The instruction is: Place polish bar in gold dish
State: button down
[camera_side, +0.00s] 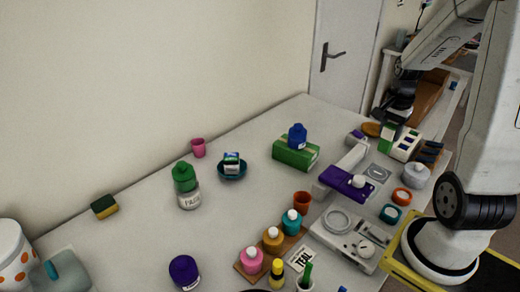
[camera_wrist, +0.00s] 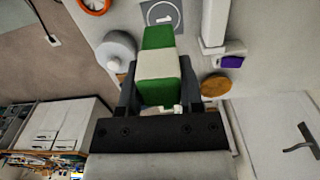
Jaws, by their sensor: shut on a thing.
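The polish bar (camera_wrist: 158,64), green with a white middle band, is held between the two dark fingers of my gripper (camera_wrist: 158,75) in the wrist view. In the side view my gripper (camera_side: 396,112) is at the far right end of the table, and the green bar (camera_side: 387,132) shows below it. The gold dish (camera_wrist: 215,86), a small flat orange-gold disc, lies on the table to the right of the bar in the wrist view. In the side view the gold dish (camera_side: 371,129) is just left of the bar and partly hidden.
A purple-topped device (camera_side: 348,183), a grey scale (camera_side: 350,232) and several bottles crowd the table's middle and front. The back left is clearer.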

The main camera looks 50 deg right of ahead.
jog(key=w+d+r, duration=0.2)
jog(key=d+r, duration=0.1)
jog(key=d, duration=0.9)
jog(key=shift+r+n, duration=0.2)
jog(key=shift+n, duration=0.1)
jog(key=shift+w+f, duration=0.1)
send_near(372, 131)
jog(key=shift+s+a+r, duration=0.2)
jog(key=shift+a, duration=0.2)
jog(key=shift+s+a+r, duration=0.15)
jog(key=shift+a+r, duration=0.05)
jog(key=shift+a, duration=0.2)
jog(key=shift+w+d+f, duration=0.15)
jog(key=shift+d+f, duration=0.05)
jog(key=shift+f, duration=1.65)
jog(key=shift+f, duration=0.1)
